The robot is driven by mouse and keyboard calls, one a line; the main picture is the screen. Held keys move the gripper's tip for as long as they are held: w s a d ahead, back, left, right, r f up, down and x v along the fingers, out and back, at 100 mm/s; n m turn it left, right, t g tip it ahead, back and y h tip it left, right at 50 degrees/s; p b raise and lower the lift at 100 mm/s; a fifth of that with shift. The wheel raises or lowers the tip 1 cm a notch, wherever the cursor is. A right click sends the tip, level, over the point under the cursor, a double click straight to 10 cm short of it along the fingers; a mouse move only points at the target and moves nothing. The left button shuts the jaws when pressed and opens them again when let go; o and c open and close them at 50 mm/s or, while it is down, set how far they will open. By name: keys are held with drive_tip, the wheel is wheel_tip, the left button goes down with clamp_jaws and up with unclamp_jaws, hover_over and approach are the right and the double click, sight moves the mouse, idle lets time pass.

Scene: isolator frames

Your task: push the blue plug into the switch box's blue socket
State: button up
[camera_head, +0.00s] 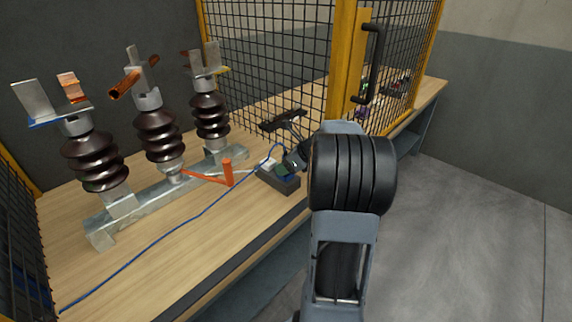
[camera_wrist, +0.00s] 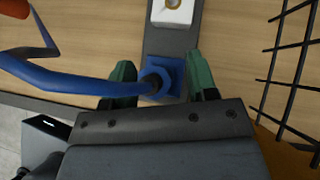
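The dark grey switch box (camera_head: 284,183) sits on the bench near its front edge; part of it also shows in the wrist view (camera_wrist: 170,42). Its square blue socket (camera_wrist: 178,68) faces the wrist camera. The round blue plug (camera_wrist: 153,82), with its thick blue cable (camera_wrist: 70,82) leading left, is at the socket and overlaps it. I cannot tell how deep it sits. My gripper (camera_wrist: 162,80) is over the box, its green-tipped fingers apart on either side of plug and socket, with a gap at the right finger. It also shows in the head view (camera_head: 291,166), small and partly hidden.
A white socket (camera_wrist: 172,8) is on the same box. Three brown insulators (camera_head: 160,135) on a metal rail stand to the left, with an orange lever (camera_head: 227,172) near the box. A black mesh fence (camera_head: 270,45) with a yellow post (camera_head: 340,70) stands close behind and right.

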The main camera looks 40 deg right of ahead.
drive_tip(key=shift+r, duration=0.1)
drive_tip(key=p+v, duration=0.3)
drive_tip(key=v, duration=1)
drive_tip(key=shift+s+d+r, duration=0.15)
drive_tip(key=shift+s+r, duration=0.05)
drive_tip(key=shift+r, duration=0.05)
drive_tip(key=a+r+n+g+p, duration=0.2)
drive_tip(key=a+r+n+p, duration=0.1)
drive_tip(key=a+n+p, duration=0.4)
drive_tip(key=a+r+n+g+p, duration=0.2)
drive_tip(key=a+r+n, duration=0.3)
drive_tip(key=a, duration=0.4)
drive_tip(key=s+a+r+n+h+p, duration=0.3)
drive_tip(key=s+a+n+p, duration=0.5)
drive_tip(key=n, duration=1.1)
drive_tip(key=s+a, duration=0.1)
drive_tip(key=a, duration=0.2)
drive_tip(key=shift+a+g+h+p, duration=0.3)
drive_tip(key=shift+a, duration=0.1)
drive_tip(key=shift+f, duration=0.1)
drive_tip(key=shift+c, duration=0.4)
